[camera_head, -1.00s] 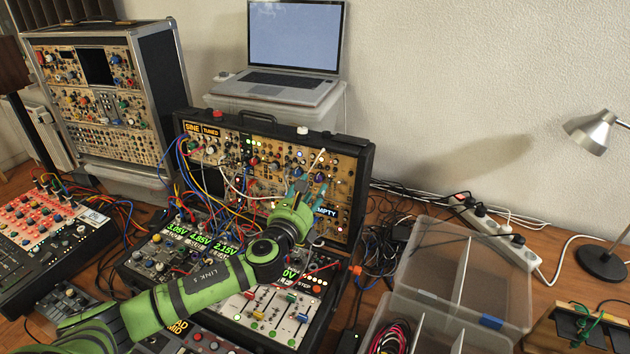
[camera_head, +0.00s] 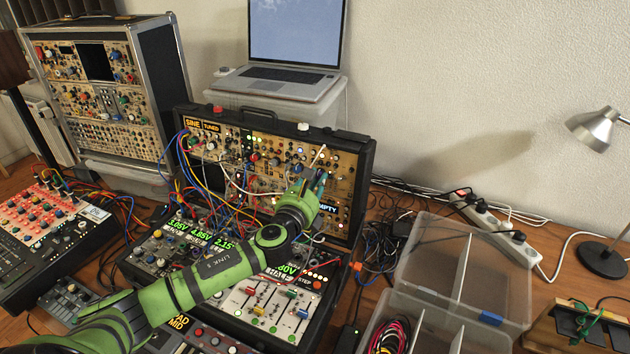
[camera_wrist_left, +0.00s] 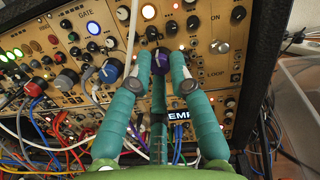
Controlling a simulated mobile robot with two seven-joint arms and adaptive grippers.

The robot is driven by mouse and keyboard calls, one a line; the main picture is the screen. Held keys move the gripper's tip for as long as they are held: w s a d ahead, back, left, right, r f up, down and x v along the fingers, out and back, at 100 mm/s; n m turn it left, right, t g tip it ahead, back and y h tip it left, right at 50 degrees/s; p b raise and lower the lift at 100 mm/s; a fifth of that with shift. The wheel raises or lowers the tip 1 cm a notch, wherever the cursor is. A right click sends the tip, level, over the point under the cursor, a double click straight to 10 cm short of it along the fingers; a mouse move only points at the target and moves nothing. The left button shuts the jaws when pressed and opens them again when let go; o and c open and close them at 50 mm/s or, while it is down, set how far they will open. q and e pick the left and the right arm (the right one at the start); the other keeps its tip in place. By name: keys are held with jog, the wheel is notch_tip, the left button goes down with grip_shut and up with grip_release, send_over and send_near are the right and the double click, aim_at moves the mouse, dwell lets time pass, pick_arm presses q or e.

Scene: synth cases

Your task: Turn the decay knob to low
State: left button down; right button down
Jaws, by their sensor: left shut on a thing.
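My left gripper (camera_head: 318,182) reaches the right part of the upright synth panel in the open case (camera_head: 366,165). In the left wrist view my left gripper (camera_wrist_left: 161,60) has its teal fingertips closed around a dark purple knob (camera_wrist_left: 162,58) with a pale pointer line. The fingers hide part of the knob's sides. I cannot read a decay label or the knob's scale. A blue knob (camera_wrist_left: 110,71) is to the left of the fingers, free of them. My right gripper is not in view.
Patch cables (camera_head: 200,185) hang over the panel's left half; a white cable (camera_wrist_left: 131,40) runs close beside the fingers. The EMPTY display (camera_wrist_left: 180,115) is below the knob. A laptop (camera_head: 290,75) stands behind the case. Clear plastic boxes (camera_head: 440,265) are at the right.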

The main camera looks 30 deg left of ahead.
pick_arm(q)
jog(key=shift+n, duration=0.3)
jog(key=n+p, duration=0.1)
jog(key=n, duration=0.3)
jog(key=shift+d, duration=0.15)
jog(key=n+p, duration=0.1)
jog(key=n, duration=0.3)
jog(key=shift+n+g+y, duration=0.4)
jog(key=n+p, duration=0.1)
jog(key=n, duration=0.3)
jog(key=shift+r+g+p, duration=0.15)
jog(key=shift+g+p, duration=0.15)
jog(key=shift+p, duration=0.05)
jog(key=shift+n+p, duration=0.85)
jog(key=shift+n, duration=1.65)
jog(key=c, duration=1.1)
grip_release()
jog(key=shift+c, duration=0.2)
